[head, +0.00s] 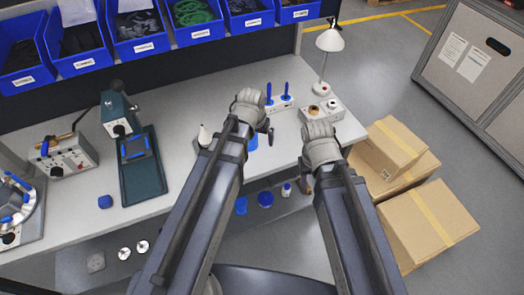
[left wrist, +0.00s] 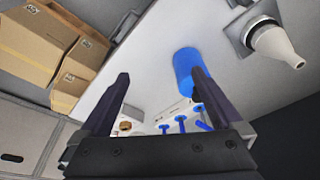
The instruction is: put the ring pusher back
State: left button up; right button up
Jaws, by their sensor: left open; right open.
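A blue cylinder (head: 252,142) stands on the bench just beside my left gripper (head: 268,130); I cannot tell for sure that it is the ring pusher. In the left wrist view the blue cylinder (left wrist: 184,62) is partly behind the right-hand finger. My left gripper (left wrist: 158,76) is open with nothing between its fingers. A white holder (head: 281,106) with upright blue-handled tools (head: 287,90) is just beyond the gripper. It also shows between the fingers in the left wrist view (left wrist: 172,118). My right gripper (head: 309,168) is open by the bench's right end, mostly hidden by its wrist.
A grey box with a brown ring (head: 316,109) and a white lamp (head: 329,42) stand right of the holder. Cardboard boxes (head: 432,218) are stacked on the floor at right. A green press (head: 140,165) stands at left.

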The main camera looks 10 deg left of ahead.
pick_arm(q)
jog(key=s+d+m+g, duration=0.1)
jog(key=s+d, duration=0.2)
jog(key=s, duration=0.4)
jog(key=s+d+m+g+y, duration=0.1)
jog(key=s+d+g, duration=0.1)
jog(key=s+d, duration=0.2)
jog(key=s, duration=0.2)
jog(key=shift+s+d+f, duration=0.2)
jog(key=shift+s+f, duration=0.05)
jog(key=shift+s, duration=0.15)
